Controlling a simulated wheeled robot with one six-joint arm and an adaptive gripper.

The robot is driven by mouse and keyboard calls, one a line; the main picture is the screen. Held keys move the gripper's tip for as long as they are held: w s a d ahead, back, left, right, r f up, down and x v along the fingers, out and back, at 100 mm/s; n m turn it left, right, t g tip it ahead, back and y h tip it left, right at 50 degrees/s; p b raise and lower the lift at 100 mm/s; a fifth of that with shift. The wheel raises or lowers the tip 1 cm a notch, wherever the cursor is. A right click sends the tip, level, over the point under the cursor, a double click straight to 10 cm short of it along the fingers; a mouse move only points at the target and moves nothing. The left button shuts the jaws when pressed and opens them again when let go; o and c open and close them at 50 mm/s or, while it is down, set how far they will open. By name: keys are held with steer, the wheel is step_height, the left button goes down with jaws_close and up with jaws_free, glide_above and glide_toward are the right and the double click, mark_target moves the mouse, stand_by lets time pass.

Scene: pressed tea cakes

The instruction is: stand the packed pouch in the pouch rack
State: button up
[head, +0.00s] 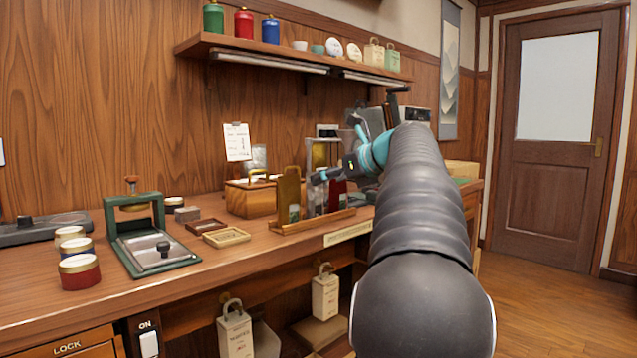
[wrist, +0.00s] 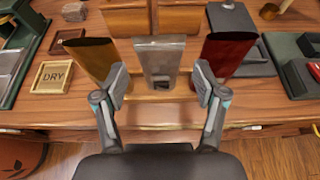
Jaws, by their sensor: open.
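The pouch rack (head: 290,229) is a low wooden holder on the counter; its front also shows in the wrist view (wrist: 180,97). A gold-brown pouch (wrist: 88,58), a silver pouch (wrist: 160,55) and a red pouch (wrist: 226,54) stand side by side there, from left to right. The silver pouch has a small dark window near its bottom. I cannot tell for sure which one is packed. My gripper (wrist: 159,84) is open, its fingers on either side of the silver pouch's lower part, with gaps showing. In the head view my gripper (head: 322,176) reaches over the rack and partly hides the pouches.
A small tray marked DRY (wrist: 54,78) lies left of the rack. A wooden box (head: 249,199) stands behind it. A green press (head: 150,250) and several round tins (head: 80,273) stand farther left. A shelf (head: 290,54) hangs above.

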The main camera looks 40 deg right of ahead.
steer(key=v, duration=0.6)
steer(key=shift+s+r, duration=0.2)
steer(key=shift+s, duration=0.05)
